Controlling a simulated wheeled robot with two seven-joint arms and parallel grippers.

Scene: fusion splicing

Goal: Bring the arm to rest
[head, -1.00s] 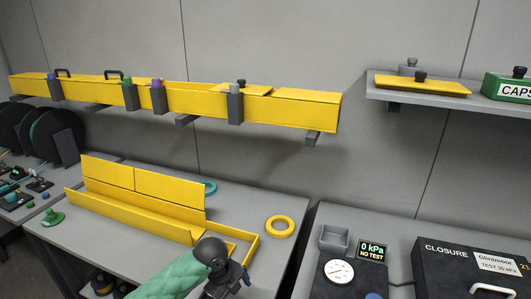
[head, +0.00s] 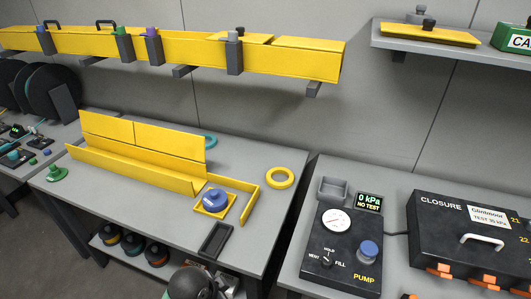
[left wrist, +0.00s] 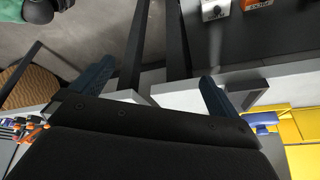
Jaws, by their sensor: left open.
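My left gripper (left wrist: 156,88) shows in the left wrist view with its two dark blue fingers wide apart and nothing between them. In the head view, only a dark rounded part of my left arm shows at the bottom edge, in front of the bench; the fingers cannot be made out there. My right gripper is not in view.
The grey bench (head: 125,195) holds a yellow trough (head: 135,165), a blue-topped piece on a yellow square (head: 213,200), a black tray (head: 215,241) and a yellow ring (head: 280,178). The pump box (head: 333,255) and black closure case (head: 460,225) stand right. Spools sit on a lower shelf.

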